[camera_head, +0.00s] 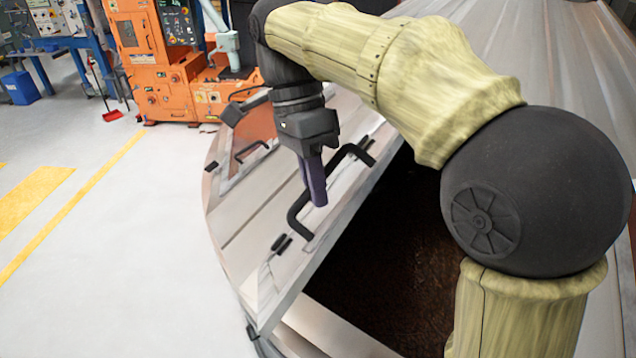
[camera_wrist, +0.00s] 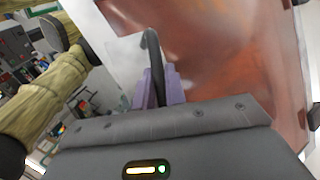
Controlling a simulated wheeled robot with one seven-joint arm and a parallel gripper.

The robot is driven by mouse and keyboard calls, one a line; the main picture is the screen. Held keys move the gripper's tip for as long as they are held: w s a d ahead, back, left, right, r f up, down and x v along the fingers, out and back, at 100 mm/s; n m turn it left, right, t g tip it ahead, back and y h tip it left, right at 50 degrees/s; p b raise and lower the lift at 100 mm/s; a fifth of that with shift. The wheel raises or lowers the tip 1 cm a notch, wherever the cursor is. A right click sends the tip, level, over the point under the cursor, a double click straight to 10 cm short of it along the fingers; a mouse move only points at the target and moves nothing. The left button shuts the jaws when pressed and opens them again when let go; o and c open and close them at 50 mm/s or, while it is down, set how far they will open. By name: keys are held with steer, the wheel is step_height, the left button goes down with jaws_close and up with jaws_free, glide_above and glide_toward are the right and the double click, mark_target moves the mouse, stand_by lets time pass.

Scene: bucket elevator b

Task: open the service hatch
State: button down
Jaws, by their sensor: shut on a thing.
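The service hatch (camera_head: 252,222) is a pale metal panel in the head view. It stands tilted up, with a dark opening (camera_head: 395,255) showing beside and beneath it. A black bar handle (camera_head: 299,208) is fixed on its face. My gripper (camera_head: 318,196) has purple fingers and is shut on the handle. In the wrist view the handle (camera_wrist: 153,62) runs between the purple fingers (camera_wrist: 158,85), against a reddish, shiny surface. Part of the handle is hidden behind the fingers.
A second black handle (camera_head: 252,151) is on a panel farther back. An orange machine (camera_head: 160,60) stands behind at the left, near a blue bin (camera_head: 20,88) and a red dustpan (camera_head: 112,115). The grey floor (camera_head: 110,230) at the left is clear.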

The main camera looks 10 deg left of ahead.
steer(key=c, duration=1.5)
jaws_free()
steer(key=shift+w, duration=0.1)
steer(key=shift+o, duration=0.2)
